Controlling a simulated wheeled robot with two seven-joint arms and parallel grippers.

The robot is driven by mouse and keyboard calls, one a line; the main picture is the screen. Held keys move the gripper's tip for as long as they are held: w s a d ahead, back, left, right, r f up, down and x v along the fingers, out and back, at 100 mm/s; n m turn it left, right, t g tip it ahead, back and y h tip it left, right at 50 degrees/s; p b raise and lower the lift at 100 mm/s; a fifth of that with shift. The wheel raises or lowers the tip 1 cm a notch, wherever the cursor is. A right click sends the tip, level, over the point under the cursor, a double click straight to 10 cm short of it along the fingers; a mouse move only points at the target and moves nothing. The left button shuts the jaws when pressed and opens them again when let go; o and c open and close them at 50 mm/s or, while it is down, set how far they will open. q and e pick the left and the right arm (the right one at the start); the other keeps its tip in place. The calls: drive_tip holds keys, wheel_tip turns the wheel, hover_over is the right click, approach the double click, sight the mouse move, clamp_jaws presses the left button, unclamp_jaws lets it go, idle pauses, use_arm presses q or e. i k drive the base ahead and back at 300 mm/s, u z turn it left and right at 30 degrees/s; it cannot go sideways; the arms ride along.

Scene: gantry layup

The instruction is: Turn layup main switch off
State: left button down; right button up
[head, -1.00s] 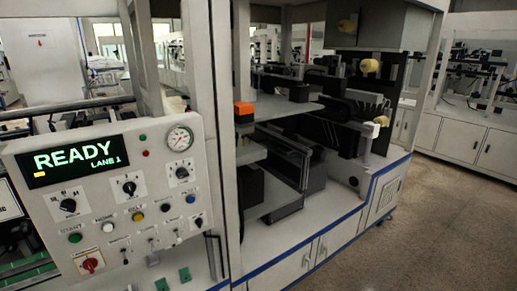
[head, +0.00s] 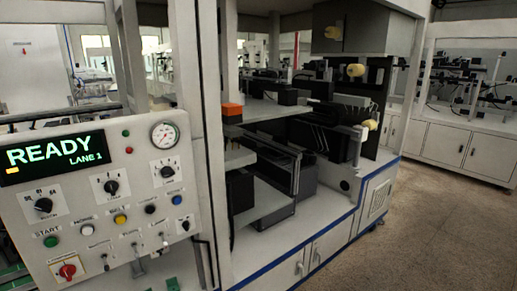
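A light grey control panel (head: 110,152) stands at the left of the head view. Its display (head: 52,155) reads "READY LANE 1". A red rotary switch (head: 67,271) on a pale plate sits at the panel's lower left; its label is too small to read, so I cannot tell whether it is the main switch. Several black selector knobs, such as one at upper middle (head: 111,187), and coloured buttons fill the rest of the panel. Neither of my grippers is in view.
A machine frame post (head: 200,110) rises right of the panel. White cabinets (head: 325,250) with a blue edge run along the right. The speckled floor (head: 440,220) at right is clear.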

sight(67, 271)
drive_tip(key=z, duration=0.7)
drive_tip(key=i, duration=0.5)
drive_tip(key=u, duration=1.3)
